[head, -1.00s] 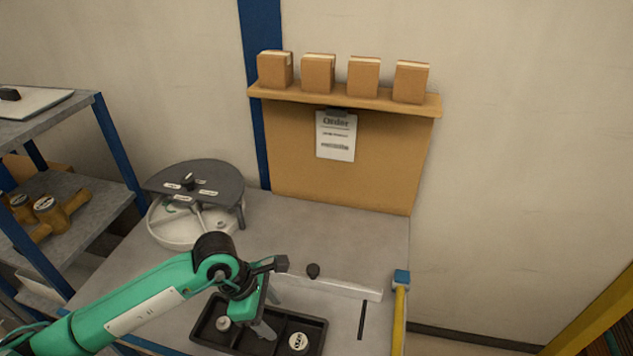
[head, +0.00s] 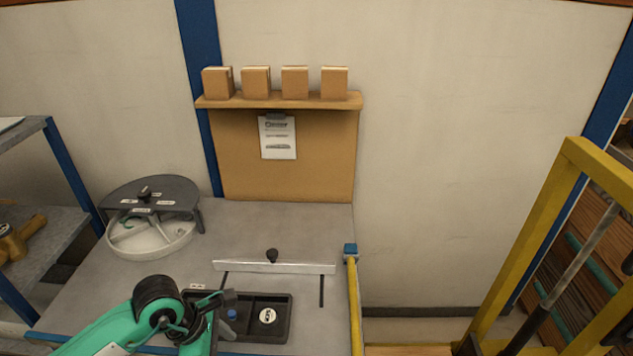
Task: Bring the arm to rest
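My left arm comes in from the bottom left, with its dark wrist over the left part of the black tray (head: 290,320). My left gripper (head: 224,328) is low in the picture at the tray's left side. Its fingers are mostly hidden, so I cannot tell whether they are open or shut. A round meter with a white face (head: 268,316) lies in the tray's right compartment. A small blue round thing (head: 231,313) shows beside the wrist, in the left part of the tray. My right gripper is not in view.
A round white bin with a grey lid (head: 152,235) stands at the back left of the bench. A pale bar with a black knob (head: 273,267) lies behind the tray. A blue-topped yellow post (head: 351,250) marks the right edge. Shelves stand left, a yellow frame (head: 525,240) right.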

